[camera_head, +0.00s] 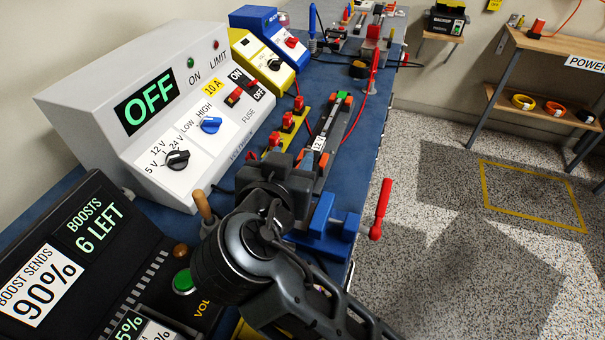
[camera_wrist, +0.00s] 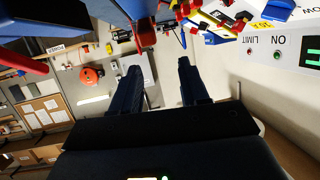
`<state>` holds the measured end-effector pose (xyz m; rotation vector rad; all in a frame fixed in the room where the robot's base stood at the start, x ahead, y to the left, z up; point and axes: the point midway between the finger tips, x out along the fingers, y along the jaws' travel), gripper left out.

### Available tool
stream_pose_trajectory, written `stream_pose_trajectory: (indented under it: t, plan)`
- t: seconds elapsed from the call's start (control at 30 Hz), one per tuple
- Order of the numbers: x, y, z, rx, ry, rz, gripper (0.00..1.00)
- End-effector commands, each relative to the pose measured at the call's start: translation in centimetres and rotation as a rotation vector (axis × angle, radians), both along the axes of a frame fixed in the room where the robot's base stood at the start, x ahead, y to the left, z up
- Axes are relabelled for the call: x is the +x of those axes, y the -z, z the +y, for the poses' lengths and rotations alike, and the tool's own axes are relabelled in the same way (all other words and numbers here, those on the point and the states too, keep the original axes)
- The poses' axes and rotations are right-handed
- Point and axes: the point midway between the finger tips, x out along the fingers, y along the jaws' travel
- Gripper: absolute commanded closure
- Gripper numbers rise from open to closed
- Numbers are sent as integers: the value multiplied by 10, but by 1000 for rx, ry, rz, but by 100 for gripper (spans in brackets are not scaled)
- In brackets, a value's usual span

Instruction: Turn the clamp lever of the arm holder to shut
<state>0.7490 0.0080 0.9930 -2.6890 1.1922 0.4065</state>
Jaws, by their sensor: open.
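A blue clamp (camera_head: 326,228) sits at the bench's right edge in the head view. Its red-handled lever (camera_head: 381,205) sticks out to the right past the edge, standing roughly upright with a slight tilt. I take this for the arm holder's clamp, but no label shows. My gripper (camera_wrist: 158,66) is open and empty in the wrist view, its two dark fingers well apart. In the head view my wrist covers part of the bench left of the clamp, and the fingertips cannot be made out.
A grey power box (camera_head: 150,105) reading OFF stands behind my wrist, left of a long track (camera_head: 333,130). Another red lever (camera_head: 372,72) stands farther along the blue bench. A black panel (camera_head: 85,260) is at the near left. The floor right of the bench is clear.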

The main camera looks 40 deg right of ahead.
Motion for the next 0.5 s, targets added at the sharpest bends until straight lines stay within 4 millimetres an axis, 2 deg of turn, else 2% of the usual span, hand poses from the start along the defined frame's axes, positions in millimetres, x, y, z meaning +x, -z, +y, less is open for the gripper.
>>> stream_pose_trajectory:
  t: [0.1, 0.27, 0.37, 0.5]
  plan:
    - [-11, 11, 22, 13, 44, 42, 55]
    - [-23, 18, 36, 24, 90, 76, 55]
    - [-23, 20, 35, 27, 100, 82, 55]
    - [-15, 26, 22, 25, 104, 84, 55]
